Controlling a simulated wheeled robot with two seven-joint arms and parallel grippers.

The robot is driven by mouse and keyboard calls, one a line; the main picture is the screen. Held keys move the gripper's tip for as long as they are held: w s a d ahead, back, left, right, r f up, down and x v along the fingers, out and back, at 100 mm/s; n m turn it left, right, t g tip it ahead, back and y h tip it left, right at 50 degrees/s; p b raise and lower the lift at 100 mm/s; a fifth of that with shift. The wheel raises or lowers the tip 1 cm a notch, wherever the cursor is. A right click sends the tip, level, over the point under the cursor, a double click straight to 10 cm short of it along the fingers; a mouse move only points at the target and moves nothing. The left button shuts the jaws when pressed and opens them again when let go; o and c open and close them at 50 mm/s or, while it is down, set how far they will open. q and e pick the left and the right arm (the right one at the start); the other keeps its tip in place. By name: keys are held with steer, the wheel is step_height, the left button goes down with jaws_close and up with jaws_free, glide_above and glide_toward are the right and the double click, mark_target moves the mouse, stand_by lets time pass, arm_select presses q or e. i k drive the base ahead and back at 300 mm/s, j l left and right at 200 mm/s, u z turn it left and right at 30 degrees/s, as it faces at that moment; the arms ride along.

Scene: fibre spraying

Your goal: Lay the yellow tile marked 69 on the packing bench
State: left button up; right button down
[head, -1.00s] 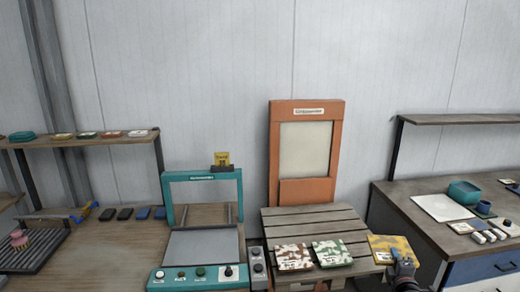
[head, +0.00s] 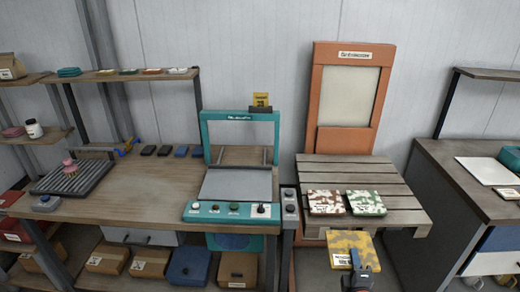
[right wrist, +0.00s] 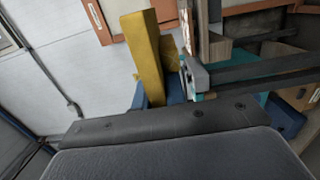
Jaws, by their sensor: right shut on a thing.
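The yellow camouflage-patterned tile (head: 348,246) has a white label, too small to read, and is in front of the slatted table. My right gripper (head: 357,262) is shut on its near edge. In the right wrist view the tile (right wrist: 143,55) shows almost edge-on, as a yellow bar. No bench is clearly marked as the packing bench; a wooden bench (head: 130,196) stands at the left and another bench (head: 446,180) at the right. My left gripper is not in view.
A red-brown tile (head: 326,202) and a green tile (head: 366,203) lie on the slatted table (head: 400,198). A teal-framed machine (head: 205,130) stands on the left bench, with a yellow card (head: 261,99) on top. A white mat (head: 488,170) lies on the right bench.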

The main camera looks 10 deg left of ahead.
mark_target(145, 191)
steer(key=j, duration=0.5)
steer(key=k+j+z, duration=0.1)
steer(key=j, duration=0.9)
steer(key=k+j+z, duration=0.15)
steer(key=j, duration=0.85)
steer(key=k+j+z, duration=0.1)
steer(key=j, duration=0.4)
steer(key=k+j, duration=0.15)
steer(key=j, duration=0.35)
steer(key=k+j+z, duration=0.1)
steer(key=j, duration=0.35)
